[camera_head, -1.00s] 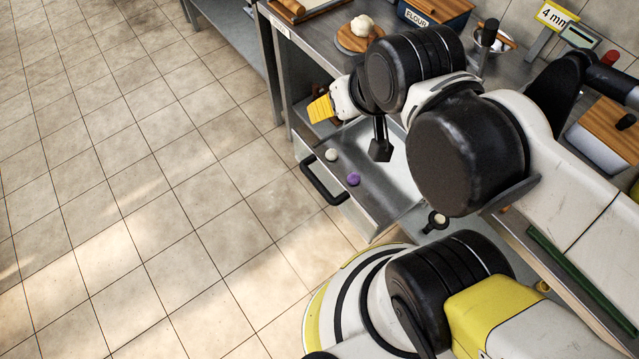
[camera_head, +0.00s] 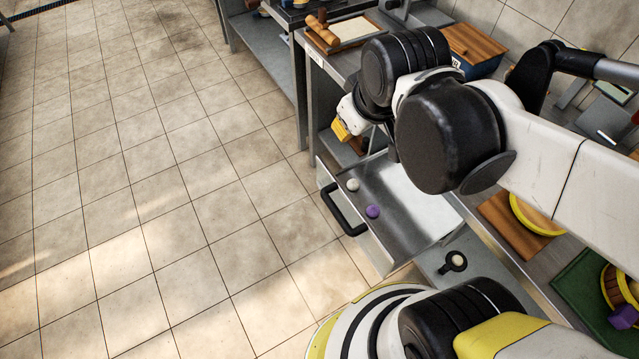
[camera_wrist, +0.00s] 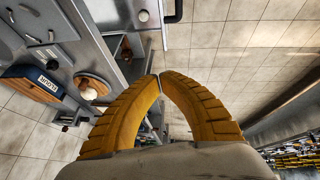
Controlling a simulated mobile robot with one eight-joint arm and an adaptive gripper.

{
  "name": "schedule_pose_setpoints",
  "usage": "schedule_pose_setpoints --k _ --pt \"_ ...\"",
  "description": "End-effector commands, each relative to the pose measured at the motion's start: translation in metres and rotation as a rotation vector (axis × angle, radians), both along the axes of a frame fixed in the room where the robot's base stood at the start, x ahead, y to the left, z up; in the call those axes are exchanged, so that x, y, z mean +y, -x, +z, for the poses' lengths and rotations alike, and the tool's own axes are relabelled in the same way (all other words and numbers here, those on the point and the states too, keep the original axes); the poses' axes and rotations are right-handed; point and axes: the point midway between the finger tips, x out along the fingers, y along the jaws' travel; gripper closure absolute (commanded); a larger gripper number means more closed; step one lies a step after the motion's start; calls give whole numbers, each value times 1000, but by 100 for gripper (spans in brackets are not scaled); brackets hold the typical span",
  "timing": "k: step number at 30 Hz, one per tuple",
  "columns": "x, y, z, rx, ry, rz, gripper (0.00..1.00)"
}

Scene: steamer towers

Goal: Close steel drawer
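The steel drawer (camera_head: 405,222) stands pulled out from under the worktable in the head view, with a black bar handle (camera_head: 341,212) on its front. A white ball (camera_head: 352,185) and a purple ball (camera_head: 372,211) lie inside it. My gripper (camera_head: 341,131) is beyond the drawer's far front corner, apart from the handle. In the wrist view my gripper's yellow fingers (camera_wrist: 157,76) meet at the tips with nothing visible between them. Part of the drawer's handle (camera_wrist: 173,12) shows at the top of that view. My arm hides part of the drawer's back.
The worktable holds a blue flour box (camera_head: 476,52), wooden boards (camera_head: 505,224) and a green mat (camera_head: 585,285). A small black-rimmed cup (camera_head: 454,262) sits on the lower shelf near the drawer. The tiled floor (camera_head: 170,200) in front of the drawer is clear.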

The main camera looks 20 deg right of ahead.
Motion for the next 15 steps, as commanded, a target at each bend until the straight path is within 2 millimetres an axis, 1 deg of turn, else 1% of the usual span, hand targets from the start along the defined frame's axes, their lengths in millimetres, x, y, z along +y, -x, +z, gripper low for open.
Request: schedule_pose_setpoints --k 1,5,8,11,14,15 --pt "7 -16 -7 32 48 84 100" --pt "22 -48 -31 120 176 309 100" --pt "36 -72 -57 188 267 486 100" --pt "50 -94 -88 256 350 666 100" --pt "66 -111 -125 326 426 846 100" --pt "72 -117 -140 353 454 918 100"
